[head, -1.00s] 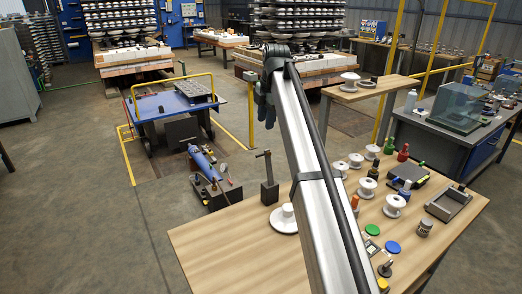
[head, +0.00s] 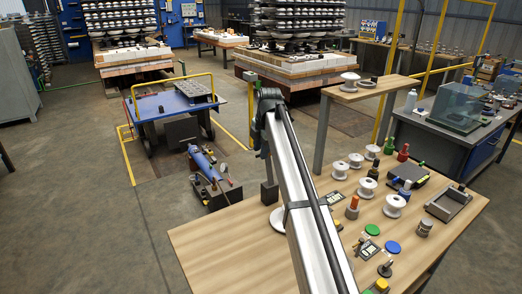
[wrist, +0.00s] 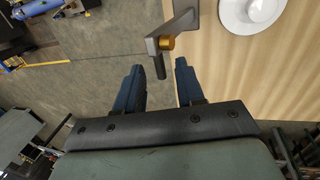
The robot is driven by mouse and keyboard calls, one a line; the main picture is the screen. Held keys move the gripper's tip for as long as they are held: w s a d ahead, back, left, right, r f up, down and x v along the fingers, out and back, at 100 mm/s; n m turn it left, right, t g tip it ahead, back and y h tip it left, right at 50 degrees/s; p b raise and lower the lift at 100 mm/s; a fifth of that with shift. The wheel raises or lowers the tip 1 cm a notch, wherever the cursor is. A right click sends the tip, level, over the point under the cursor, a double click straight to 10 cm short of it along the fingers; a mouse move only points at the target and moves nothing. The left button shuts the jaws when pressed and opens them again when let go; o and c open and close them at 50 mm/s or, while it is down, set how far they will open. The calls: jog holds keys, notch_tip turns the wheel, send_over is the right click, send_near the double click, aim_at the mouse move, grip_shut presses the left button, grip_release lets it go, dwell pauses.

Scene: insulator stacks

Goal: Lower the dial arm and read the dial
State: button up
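A dark metal stand (head: 268,192) stands at the table's far left edge in the head view, its upper part hidden behind my arm. In the wrist view its dark grey arm (wrist: 183,25) carries a brass-coloured piece (wrist: 167,42) and a black handle (wrist: 160,66). My gripper (wrist: 159,65) is open. The handle's end appears between the fingertips; I cannot tell whether it is at their depth. No readable dial face shows.
A black box with a blue cylinder (head: 203,160) stands beyond the table's left edge. The table's left front is clear.

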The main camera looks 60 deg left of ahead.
jog(key=shift+f, duration=0.25)
jog(key=shift+c, duration=0.2)
grip_shut()
dwell(0.4)
